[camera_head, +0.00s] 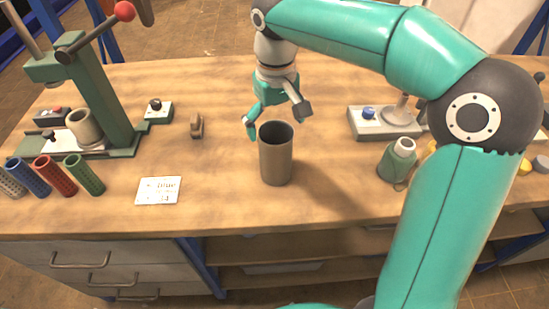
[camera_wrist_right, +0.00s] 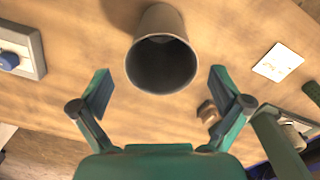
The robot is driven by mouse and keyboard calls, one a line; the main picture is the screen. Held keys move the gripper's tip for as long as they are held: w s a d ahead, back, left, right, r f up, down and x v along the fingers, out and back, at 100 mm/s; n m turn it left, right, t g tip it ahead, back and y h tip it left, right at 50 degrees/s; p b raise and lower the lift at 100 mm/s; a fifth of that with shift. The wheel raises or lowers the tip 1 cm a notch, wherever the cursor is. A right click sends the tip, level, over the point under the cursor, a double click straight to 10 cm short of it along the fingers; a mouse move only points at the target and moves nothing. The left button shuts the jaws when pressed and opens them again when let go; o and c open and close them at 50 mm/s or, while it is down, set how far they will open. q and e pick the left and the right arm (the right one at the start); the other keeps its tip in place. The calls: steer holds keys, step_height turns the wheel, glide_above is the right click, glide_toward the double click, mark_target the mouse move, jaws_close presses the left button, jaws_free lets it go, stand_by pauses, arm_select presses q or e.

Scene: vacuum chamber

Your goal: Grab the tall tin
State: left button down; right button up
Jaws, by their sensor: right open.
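The tall tin (camera_head: 276,160) is a grey-brown open cylinder standing upright on the wooden workbench, near the middle. In the right wrist view the tin (camera_wrist_right: 158,22) is at the top centre, its dark open mouth facing the camera. My right gripper (camera_head: 275,122) is open, just behind and above the tin's rim. In the wrist view the fingers of my right gripper (camera_wrist_right: 160,85) are spread to either side of the tin's mouth, with nothing held. Whether a finger touches the tin cannot be told. My left gripper is not in view.
A green press (camera_head: 95,95) stands at the left, with several coloured cylinders (camera_head: 50,176) before it. A white card (camera_head: 158,190) lies left of the tin, and a small brown block (camera_head: 197,125) behind. A green bottle (camera_head: 398,160) stands right. Bench around the tin is clear.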

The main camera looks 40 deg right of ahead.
mark_target(276, 135)
steer(key=shift+f, duration=1.55)
steer(key=shift+c, duration=0.3)
steer(key=shift+r, duration=0.1)
steer(key=c, duration=1.5)
steer(key=shift+r, duration=0.15)
steer(key=shift+c, duration=0.2)
